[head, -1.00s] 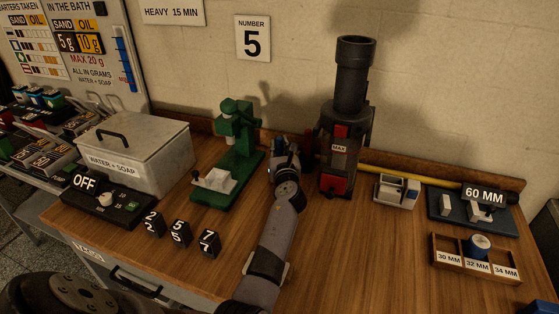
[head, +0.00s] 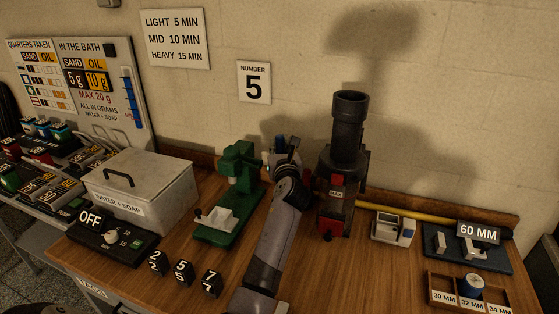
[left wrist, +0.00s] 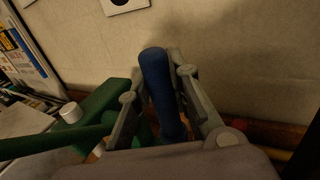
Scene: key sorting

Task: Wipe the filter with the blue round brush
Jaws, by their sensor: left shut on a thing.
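My left gripper (head: 284,155) is raised between the green press (head: 236,185) and the dark upright cylinder (head: 339,180) marked MAX. In the left wrist view its fingers (left wrist: 158,100) are shut on a blue rounded handle (left wrist: 162,88), which stands roughly upright between them. I take this for the blue round brush; its bristles are not visible. A small bit of blue shows at the gripper (head: 279,142) in the head view. I cannot pick out the filter for certain; it may be part of the dark cylinder. My right gripper is not in view.
A lidded WATER + SOAP box (head: 140,187) and an OFF control box (head: 108,237) are at left. Number blocks (head: 183,271) stand near the front. At right are a small grey holder (head: 391,229), a yellow rod (head: 420,216), the 60 MM stand (head: 468,250) and a sorting tray (head: 440,300).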

